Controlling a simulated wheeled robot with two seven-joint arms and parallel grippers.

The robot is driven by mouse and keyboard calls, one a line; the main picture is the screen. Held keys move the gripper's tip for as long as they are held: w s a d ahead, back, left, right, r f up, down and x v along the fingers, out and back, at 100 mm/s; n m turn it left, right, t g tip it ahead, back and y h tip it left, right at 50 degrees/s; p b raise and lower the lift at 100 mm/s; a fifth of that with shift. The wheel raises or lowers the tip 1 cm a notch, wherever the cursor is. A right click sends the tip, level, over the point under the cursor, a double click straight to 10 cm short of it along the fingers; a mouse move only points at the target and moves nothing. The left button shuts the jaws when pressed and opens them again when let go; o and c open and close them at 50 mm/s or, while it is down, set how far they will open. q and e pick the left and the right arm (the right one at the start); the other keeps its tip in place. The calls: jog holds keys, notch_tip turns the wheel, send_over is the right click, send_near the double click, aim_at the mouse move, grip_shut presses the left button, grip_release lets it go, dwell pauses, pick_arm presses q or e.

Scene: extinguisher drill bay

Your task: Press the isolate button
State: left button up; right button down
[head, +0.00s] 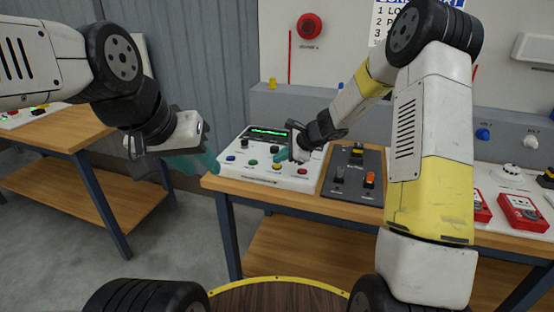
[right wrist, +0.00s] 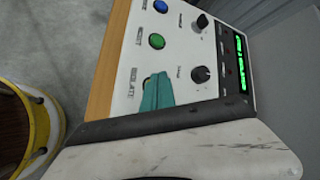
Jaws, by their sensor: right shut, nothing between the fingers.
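The white control panel (head: 240,172) stands on the wooden bench, with a row of blue, green, yellow and red buttons. The isolate button appears to be the yellow one (head: 276,166), third from the left. In the right wrist view the ISOLATE label (right wrist: 125,88) follows the green button (right wrist: 157,41), and my fingers hide the button there. My right gripper (head: 281,157) is shut and empty, its teal fingertips (right wrist: 158,92) over the isolate button's place; I cannot tell whether they touch it. My left gripper (head: 203,163) hangs left of the panel, its jaw opening unclear.
The panel also bears dark knobs (right wrist: 201,74) and a green-lit display (right wrist: 241,65). A dark plate (head: 352,187) with an orange switch (head: 370,179) lies to its right. Red call-point boxes (head: 520,211) stand further right. Another wooden table (head: 60,137) is at left.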

aim_at(280, 166)
jog(key=shift+r, duration=0.3)
jog(key=shift+r, duration=2.5)
jog(key=shift+r, duration=0.1)
jog(key=s+d+r+n+h, duration=0.1)
jog(key=s+d+r+n, duration=0.3)
jog(key=s+r+n, duration=0.8)
jog(key=s+d+r+n+h, duration=0.1)
jog(key=s+d, duration=0.3)
jog(key=s, duration=0.7)
jog(key=s+d+r+n+h, duration=0.1)
jog(key=s+d+n+h, duration=0.2)
jog(key=s, duration=0.9)
jog(key=shift+d+r+n+t, duration=0.2)
jog(key=shift+d+n+t, duration=0.2)
jog(key=shift+d, duration=0.8)
